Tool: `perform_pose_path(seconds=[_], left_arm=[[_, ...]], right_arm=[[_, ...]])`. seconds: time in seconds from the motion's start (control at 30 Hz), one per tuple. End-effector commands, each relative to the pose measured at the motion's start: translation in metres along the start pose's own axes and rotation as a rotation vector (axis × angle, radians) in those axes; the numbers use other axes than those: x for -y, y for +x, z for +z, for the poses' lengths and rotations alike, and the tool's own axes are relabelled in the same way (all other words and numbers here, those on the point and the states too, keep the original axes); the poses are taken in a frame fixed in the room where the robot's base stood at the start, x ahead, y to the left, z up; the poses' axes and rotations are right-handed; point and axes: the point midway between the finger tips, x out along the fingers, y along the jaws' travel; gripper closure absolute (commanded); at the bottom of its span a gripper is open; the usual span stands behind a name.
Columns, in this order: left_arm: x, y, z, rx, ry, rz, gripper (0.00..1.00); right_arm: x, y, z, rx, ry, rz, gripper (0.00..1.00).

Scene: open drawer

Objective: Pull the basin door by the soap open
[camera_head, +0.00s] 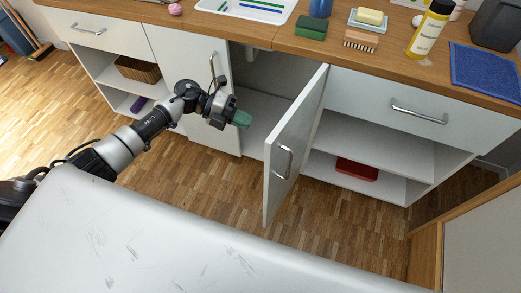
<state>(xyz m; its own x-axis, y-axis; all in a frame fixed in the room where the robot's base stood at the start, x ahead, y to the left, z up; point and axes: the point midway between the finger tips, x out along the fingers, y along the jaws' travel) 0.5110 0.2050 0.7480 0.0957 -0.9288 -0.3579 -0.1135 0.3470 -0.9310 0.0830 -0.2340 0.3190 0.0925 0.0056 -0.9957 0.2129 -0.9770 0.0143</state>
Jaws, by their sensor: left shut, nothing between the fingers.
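The basin door (298,140) is a pale grey cabinet door with a metal bar handle (284,162). It stands swung well out from the cabinet front, hinged on its right side. The soap (369,16) is a yellow bar on a small light dish, on the counter above and to the right of this door. My left gripper (243,119), with green fingertips, is shut and empty. It is in front of the open cabinet, left of the door and apart from its handle. My right gripper is not in view.
A second cabinet door (195,80), with its own handle, is shut behind my left arm. A drawer front (390,100) and open shelves with a red box (357,170) are at the right. The wooden counter (310,48) holds a green sponge, a brush and a yellow bottle.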

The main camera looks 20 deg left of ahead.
Motion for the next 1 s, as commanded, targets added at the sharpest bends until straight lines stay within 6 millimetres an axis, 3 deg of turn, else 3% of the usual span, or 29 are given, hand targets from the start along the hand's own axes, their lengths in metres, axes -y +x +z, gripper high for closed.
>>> perform_pose_path(seconds=[0.1,0.2,0.37,0.57,0.87,1.0], left_arm=[[0.01,-0.025,-0.012,-0.167,0.172,0.217,1.0],[0.012,-0.042,-0.018,-0.245,0.235,0.336,1.0],[0.011,-0.045,-0.022,-0.283,0.261,0.396,1.0],[-0.001,-0.017,-0.03,-0.284,0.257,0.39,1.0],[-0.027,0.04,-0.043,-0.282,0.256,0.388,1.0],[-0.019,0.059,-0.051,-0.28,0.259,0.387,1.0]], right_arm=[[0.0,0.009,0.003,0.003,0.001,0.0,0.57],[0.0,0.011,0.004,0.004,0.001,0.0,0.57],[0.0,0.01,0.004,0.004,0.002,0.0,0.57],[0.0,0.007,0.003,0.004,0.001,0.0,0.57],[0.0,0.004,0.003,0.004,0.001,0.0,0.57],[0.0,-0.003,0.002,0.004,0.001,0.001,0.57]])
